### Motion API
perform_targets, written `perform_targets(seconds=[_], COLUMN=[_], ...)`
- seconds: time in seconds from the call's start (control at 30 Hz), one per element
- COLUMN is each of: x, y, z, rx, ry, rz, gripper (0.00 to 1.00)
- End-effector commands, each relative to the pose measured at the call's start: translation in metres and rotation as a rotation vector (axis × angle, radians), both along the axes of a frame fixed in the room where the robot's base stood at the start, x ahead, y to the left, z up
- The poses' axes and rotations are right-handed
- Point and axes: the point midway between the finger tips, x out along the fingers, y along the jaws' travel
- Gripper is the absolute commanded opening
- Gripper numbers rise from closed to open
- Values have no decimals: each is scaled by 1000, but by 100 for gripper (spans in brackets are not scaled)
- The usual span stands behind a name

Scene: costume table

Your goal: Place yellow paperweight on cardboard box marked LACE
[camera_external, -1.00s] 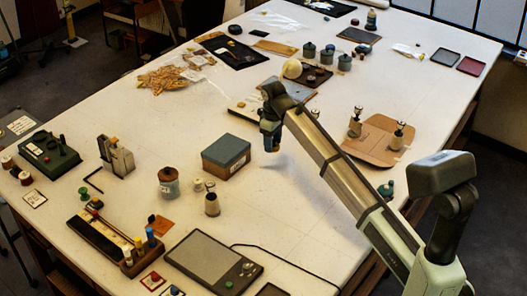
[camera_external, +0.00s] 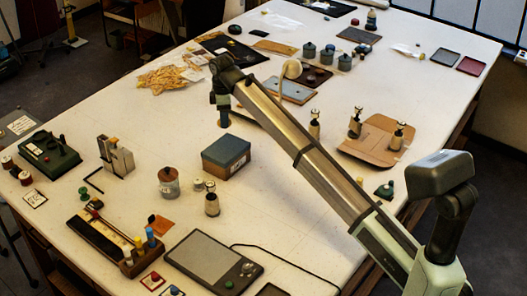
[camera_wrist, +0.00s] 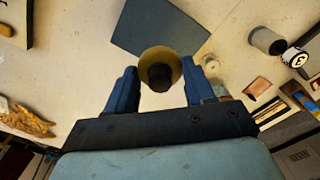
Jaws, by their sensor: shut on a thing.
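The yellow paperweight (camera_wrist: 174,58), round with a dark knob, sits between the blue fingers of my gripper (camera_wrist: 160,85) in the wrist view. My gripper is shut on it. In the external view my gripper (camera_external: 223,118) hangs above the table just beyond the box, and the paperweight cannot be made out there. The cardboard box (camera_external: 226,155) has a blue-grey lid and brown sides. Its lid (camera_wrist: 155,22) appears ahead of the paperweight in the wrist view. Nothing is seen on the lid, and no LACE marking is readable.
A lidded jar (camera_external: 168,184), small pale spools and a dark-knobbed bottle-like weight (camera_external: 212,204) stand near the box. Similar weights stand on and beside a brown cardboard piece (camera_external: 370,152). A bag of tan pieces (camera_external: 165,80) lies farther back. Table centre is mostly clear.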

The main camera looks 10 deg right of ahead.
Motion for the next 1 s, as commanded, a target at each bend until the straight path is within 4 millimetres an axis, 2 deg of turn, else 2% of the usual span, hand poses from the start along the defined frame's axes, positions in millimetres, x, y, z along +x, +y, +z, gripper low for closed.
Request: perform_targets(seconds=[0.17,0.5,0.67,0.9,1.0], x=[0,-1,0,-1,0], y=[0,-1,0,-1,0], z=[-8,-57,-68,-95,-100], rx=[0,-1,0,-1,0], ry=[0,1,0,1,-1], rz=[36,35,34,34,34], gripper=[12,12,12,12,12])
